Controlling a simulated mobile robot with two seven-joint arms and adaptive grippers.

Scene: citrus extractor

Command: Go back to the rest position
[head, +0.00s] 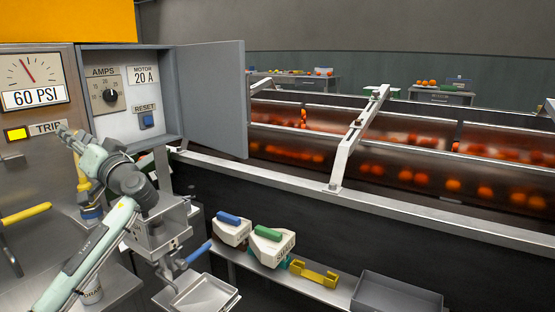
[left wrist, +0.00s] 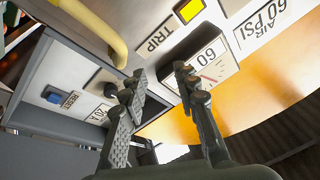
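My left gripper (head: 68,133) is raised in front of the grey panel at the left, just below the TRIP label (head: 47,128). In the left wrist view its two fingers (left wrist: 159,74) are spread with a gap between them and nothing held. Beyond them show the 60 PSI gauge (left wrist: 208,62) and the lit yellow TRIP lamp (left wrist: 190,10). The control box (head: 130,93) has its door open to the right. It holds an AMPS dial (head: 110,95) and a blue RESET button (head: 146,121). My right gripper is out of view.
A yellow-handled lever (head: 82,178) stands close to my left wrist. Below are a metal hopper (head: 160,233) and a tray (head: 205,298). A shelf holds white blocks with blue (head: 229,218) and green (head: 268,234) tops, a yellow bracket (head: 314,273) and a grey bin (head: 398,294). Fruit rollers lie behind the rail.

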